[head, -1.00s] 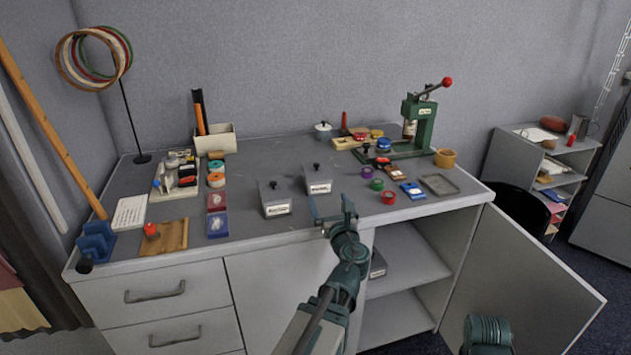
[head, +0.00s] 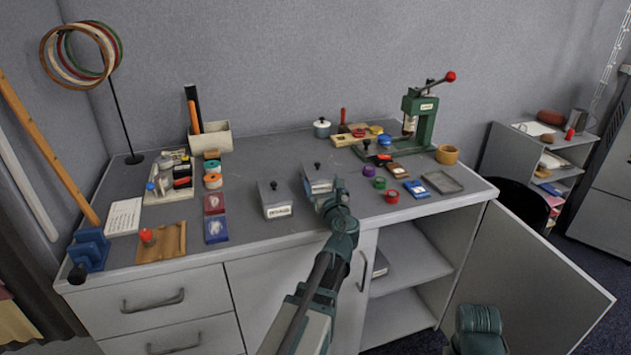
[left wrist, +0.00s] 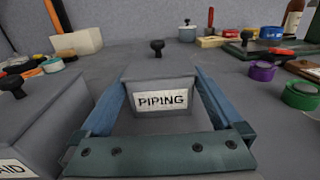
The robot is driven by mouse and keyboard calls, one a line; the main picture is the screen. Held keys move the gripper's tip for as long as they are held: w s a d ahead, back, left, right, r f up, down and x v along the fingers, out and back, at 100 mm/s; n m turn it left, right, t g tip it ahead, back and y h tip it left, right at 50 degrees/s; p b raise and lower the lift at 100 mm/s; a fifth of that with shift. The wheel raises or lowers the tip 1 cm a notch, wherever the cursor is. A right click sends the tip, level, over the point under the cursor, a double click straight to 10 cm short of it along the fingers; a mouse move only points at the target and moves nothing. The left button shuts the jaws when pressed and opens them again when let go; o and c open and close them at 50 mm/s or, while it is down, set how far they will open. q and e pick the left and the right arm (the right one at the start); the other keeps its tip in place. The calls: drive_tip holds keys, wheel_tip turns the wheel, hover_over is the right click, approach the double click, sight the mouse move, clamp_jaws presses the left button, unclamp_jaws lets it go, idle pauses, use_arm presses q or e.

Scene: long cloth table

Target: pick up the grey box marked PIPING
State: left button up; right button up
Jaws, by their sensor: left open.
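The grey box marked PIPING (head: 316,174) stands on the table with a black knob on top. In the left wrist view the PIPING box (left wrist: 160,78) is straight ahead, its white label readable. My left gripper (head: 325,188) is open at the front of this box and partly covers it in the head view. In the left wrist view the blue fingers of my left gripper (left wrist: 161,82) lie on either side of the box, with gaps visible near the label. Whether the fingertips touch its sides I cannot tell.
A similar grey box (head: 275,198) stands close on the left, its label ending in AID in the wrist view. Purple (head: 369,171), green and red rolls lie to the right. A green press (head: 420,120) stands farther right. A cabinet door (head: 525,270) hangs open below.

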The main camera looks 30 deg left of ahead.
use_arm(q)
drive_tip(key=x, duration=0.3)
drive_tip(key=shift+w+a+f, duration=0.1)
drive_tip(key=shift+w+a, duration=0.05)
clamp_jaws()
idle(0.3)
